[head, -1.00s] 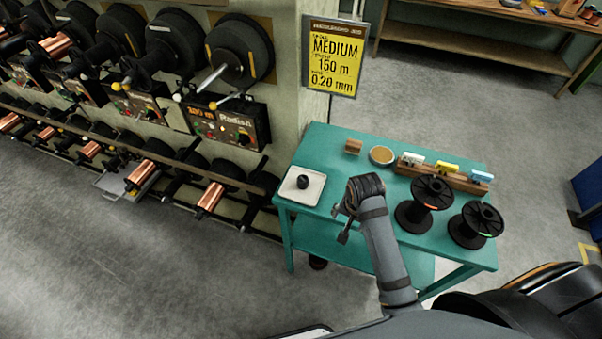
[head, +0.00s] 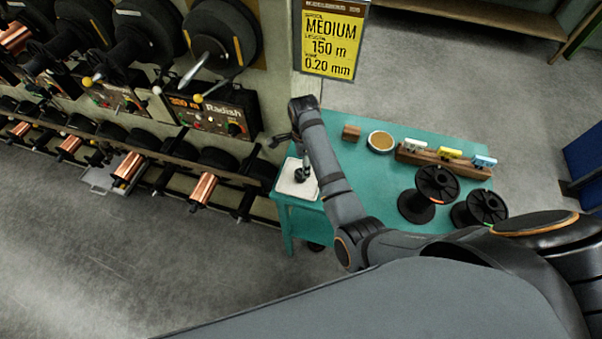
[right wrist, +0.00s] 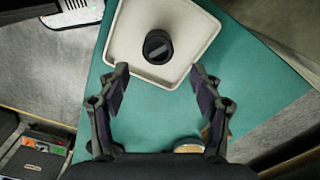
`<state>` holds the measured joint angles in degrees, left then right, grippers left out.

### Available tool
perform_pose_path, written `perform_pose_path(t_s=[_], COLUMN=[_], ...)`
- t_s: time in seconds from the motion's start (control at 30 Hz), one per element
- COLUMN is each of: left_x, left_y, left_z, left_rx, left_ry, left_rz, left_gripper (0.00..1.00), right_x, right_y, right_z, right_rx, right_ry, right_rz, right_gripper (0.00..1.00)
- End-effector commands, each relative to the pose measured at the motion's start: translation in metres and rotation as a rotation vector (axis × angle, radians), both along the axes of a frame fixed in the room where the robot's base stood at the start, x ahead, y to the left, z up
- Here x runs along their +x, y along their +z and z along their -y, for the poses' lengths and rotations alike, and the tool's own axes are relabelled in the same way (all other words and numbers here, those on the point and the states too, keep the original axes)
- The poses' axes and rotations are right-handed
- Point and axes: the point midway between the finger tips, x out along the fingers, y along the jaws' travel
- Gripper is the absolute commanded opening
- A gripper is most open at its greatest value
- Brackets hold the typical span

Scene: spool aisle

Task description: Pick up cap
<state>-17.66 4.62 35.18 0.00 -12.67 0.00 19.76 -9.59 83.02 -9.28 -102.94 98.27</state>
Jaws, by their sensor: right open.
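The black round cap (right wrist: 158,47) sits on a white square tray (right wrist: 190,21) at the table's near left corner. In the head view the cap (head: 301,176) is partly covered by my right arm, and the tray (head: 290,188) shows around it. My right gripper (right wrist: 158,78) is open and empty. In the right wrist view the cap lies ahead of its two fingers, roughly centred between them and not between the pads. My left gripper is not in view.
The teal table (head: 365,185) also holds a small brown block (head: 351,132), a round dish (head: 381,141), a wooden rack (head: 440,163) with small cards, and two black spools (head: 428,195) at right. A machine wall with copper spools (head: 203,190) stands close at left.

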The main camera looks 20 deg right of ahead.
Motion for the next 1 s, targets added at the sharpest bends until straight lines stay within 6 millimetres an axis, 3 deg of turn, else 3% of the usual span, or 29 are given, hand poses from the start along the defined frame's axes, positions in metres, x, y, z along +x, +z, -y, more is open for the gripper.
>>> perform_pose_path(t_s=[0.13,0.27,0.4,0.53,0.8,1.0], left_x=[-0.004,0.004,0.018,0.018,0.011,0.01], left_y=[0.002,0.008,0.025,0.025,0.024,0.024], left_z=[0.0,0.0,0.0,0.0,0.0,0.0], left_rx=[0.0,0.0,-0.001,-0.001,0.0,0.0], left_ry=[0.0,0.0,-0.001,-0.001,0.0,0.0], left_rz=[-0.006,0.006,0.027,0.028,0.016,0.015], left_gripper=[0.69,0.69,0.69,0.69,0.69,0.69], right_x=[-0.001,-0.002,-0.009,-0.007,-0.007,-0.007], right_y=[-0.01,-0.014,-0.035,-0.056,-0.062,-0.062], right_z=[0.0,-0.001,-0.007,-0.007,-0.007,-0.007], right_rx=[0.0,0.0,0.001,-0.001,0.001,0.001], right_ry=[0.0,0.001,0.001,0.001,0.0,0.0], right_rz=[0.0,-0.002,-0.005,-0.001,0.001,0.001], right_gripper=[0.66,0.66,0.66,0.66,0.66,0.38])
